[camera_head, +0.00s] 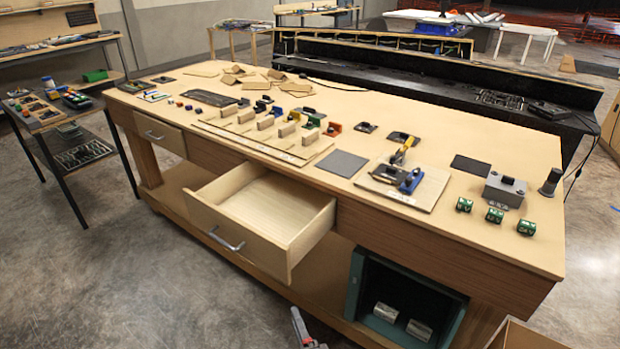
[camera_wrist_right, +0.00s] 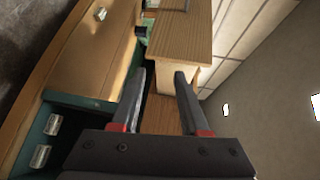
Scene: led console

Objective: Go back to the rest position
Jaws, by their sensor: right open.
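My right gripper (camera_head: 305,330) shows only in part at the bottom edge of the head view, low in front of the workbench (camera_head: 440,240). In the right wrist view my right gripper (camera_wrist_right: 160,90) has its two fingers apart, with nothing between them. My left gripper is in neither view.
A drawer (camera_head: 240,213) of the workbench is pulled out, empty inside. A teal open cabinet (camera_head: 355,280) with two pale blocks is below, right of the drawer. A box edge (camera_head: 520,335) shows at bottom right. Grey floor (camera_head: 130,270) is clear at left.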

